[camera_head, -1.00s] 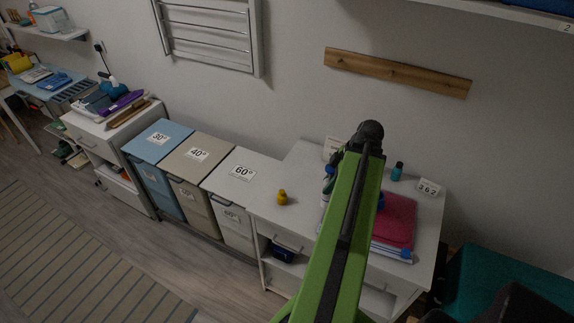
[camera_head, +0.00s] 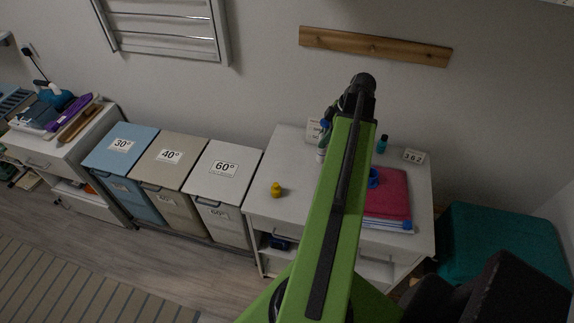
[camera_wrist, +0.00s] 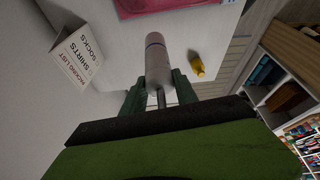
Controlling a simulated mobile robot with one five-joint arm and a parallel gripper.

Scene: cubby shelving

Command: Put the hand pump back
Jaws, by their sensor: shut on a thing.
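The hand pump, a grey-silver cylinder (camera_wrist: 157,62), is held between the dark green fingers of my gripper (camera_wrist: 160,92) in the wrist view. My gripper is shut on it, and the pump points away from the wrist, over the white cabinet top (camera_head: 258,207). In the head view my green arm reaches over this cabinet and hides much of the gripper. Whether the pump touches the cabinet top cannot be told.
A wooden peg rail (camera_head: 374,46) is on the wall. A teal box (camera_head: 500,245) is right.

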